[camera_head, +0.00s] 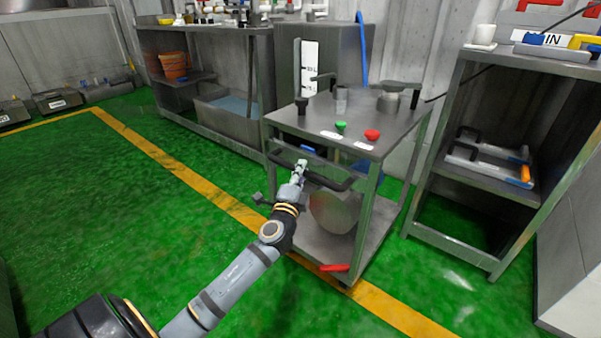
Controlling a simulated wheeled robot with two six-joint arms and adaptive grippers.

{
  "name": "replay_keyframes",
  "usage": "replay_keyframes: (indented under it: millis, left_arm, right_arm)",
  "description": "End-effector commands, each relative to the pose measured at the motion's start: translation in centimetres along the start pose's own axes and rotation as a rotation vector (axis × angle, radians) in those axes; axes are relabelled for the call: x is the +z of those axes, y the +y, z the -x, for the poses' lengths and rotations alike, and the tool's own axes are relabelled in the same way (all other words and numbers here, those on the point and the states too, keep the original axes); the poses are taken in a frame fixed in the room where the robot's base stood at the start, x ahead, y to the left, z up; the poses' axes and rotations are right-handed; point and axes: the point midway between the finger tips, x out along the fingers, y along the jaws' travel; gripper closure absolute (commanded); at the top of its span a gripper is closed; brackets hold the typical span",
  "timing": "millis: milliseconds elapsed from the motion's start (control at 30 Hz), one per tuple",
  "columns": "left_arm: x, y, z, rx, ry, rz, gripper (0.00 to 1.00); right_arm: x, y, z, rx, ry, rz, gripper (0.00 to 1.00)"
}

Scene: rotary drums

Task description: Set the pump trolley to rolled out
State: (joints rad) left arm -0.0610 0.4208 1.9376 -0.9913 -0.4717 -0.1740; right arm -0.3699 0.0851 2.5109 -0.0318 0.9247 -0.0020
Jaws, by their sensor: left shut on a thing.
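The pump trolley (306,112) is a grey metal cart in the middle of the head view. Its top carries a green button, a red button and small fittings. A black push handle (328,185) runs across its near side. My left gripper (300,167) is at that handle and shut on it; the fingertips are small in the view. A rounded metal body (334,211) sits on the lower shelf, partly behind the handle. A red pedal (334,267) sticks out at the trolley's bottom front edge. My right gripper is not in view.
A steel bench (209,33) with a basin stands behind to the left. A shelf unit (478,176) stands close on the right. A yellow floor line (160,162) passes under the trolley's front. Green floor (75,200) is clear at the left and front.

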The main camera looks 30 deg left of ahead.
Motion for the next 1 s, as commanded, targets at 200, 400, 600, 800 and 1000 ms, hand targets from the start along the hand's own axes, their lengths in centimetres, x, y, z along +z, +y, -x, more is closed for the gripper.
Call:
replay_keyframes:
  millis: [200, 400, 600, 800, 1000]
  left_arm:
    - [0.0, 0.0, 0.0, 0.0, 0.0, 0.0, 1.0]
    - [0.0, -0.1, 0.0, -0.001, 0.0, 0.0, 0.71]
    - [0.0, -0.1, 0.0, -0.002, 0.001, -0.001, 0.57]
    - [0.0, -0.1, 0.1, -0.002, 0.001, -0.001, 0.57]
    - [0.0, 0.1, 2.9, 0.002, 0.003, -0.004, 0.57]
  right_arm:
    - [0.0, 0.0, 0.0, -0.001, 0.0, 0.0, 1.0]
    - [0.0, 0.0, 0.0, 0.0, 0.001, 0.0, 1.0]
    - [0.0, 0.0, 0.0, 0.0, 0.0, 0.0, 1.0]
    - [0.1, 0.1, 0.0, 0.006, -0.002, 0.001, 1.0]
    - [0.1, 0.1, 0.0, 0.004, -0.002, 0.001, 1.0]
